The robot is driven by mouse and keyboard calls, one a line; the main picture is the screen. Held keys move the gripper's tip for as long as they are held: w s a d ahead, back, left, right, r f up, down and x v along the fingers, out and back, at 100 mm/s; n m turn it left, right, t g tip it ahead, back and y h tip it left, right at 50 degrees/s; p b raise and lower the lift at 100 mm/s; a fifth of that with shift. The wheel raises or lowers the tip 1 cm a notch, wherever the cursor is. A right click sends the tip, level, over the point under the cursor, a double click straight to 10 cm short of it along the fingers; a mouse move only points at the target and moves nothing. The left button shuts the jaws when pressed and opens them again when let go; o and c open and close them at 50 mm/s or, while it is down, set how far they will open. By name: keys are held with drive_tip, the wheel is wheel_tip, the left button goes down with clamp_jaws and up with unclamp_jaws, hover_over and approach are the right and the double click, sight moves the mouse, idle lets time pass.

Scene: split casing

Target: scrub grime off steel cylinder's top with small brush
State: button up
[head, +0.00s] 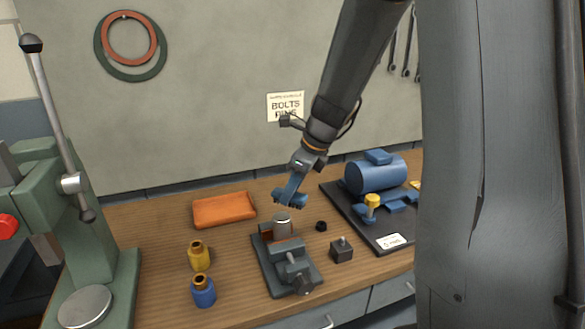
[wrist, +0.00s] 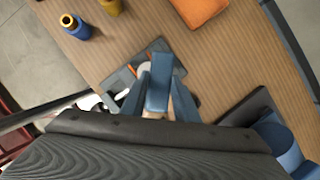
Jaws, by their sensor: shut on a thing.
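The steel cylinder (head: 281,227) stands upright in a dark grey vise (head: 285,265) on the wooden bench. Its top looks grey in the head view; I cannot make out grime at this size. My gripper (head: 290,198), with blue fingers, is just above and slightly right of the cylinder's top. In the wrist view the fingers close on a blue block-shaped piece (wrist: 160,85), which I take to be the small brush. Its bristles are hidden, and I cannot tell whether it touches the cylinder. In the wrist view the fingers and held piece cover most of the cylinder.
An orange cloth (head: 224,210) lies behind left of the vise. A yellow bottle (head: 199,256) and a blue bottle (head: 203,291) stand left. A small dark block with a pin (head: 341,250) is right. A blue motor (head: 376,174) sits on a black tray (head: 385,238). A green press (head: 95,250) stands far left.

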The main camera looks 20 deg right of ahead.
drive_tip(key=shift+r+p, duration=2.35)
drive_tip(key=shift+r, duration=0.1)
drive_tip(key=shift+f, duration=0.1)
